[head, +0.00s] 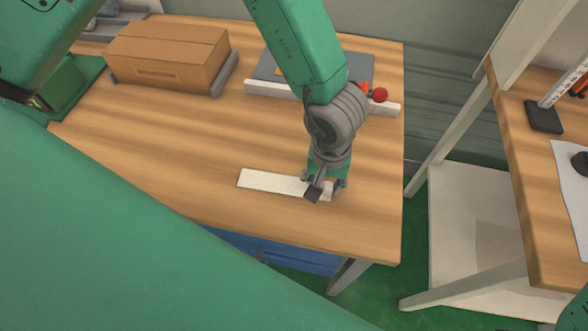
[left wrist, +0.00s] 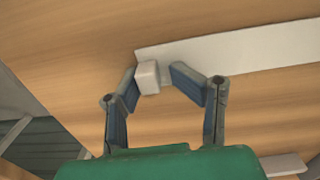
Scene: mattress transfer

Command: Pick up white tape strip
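The white tape strip (head: 268,181) lies flat on the wooden table near its front edge. My left gripper (head: 325,189) is over the strip's right end and partly hides it. In the left wrist view the strip (left wrist: 240,52) runs from the middle to the right edge, just beyond the fingertips. The left gripper's fingers (left wrist: 162,78) are apart there, with bare wood showing between them. A small pale block (left wrist: 147,77) is at the left fingertip; I cannot tell whether it is part of the finger. My right gripper is not in view.
A cardboard box (head: 168,55) stands at the table's back left. A grey board (head: 290,68), a white strip-like bar (head: 270,88) and a red knob (head: 380,95) are at the back right. Another wooden table (head: 545,190) stands at the right, across a gap.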

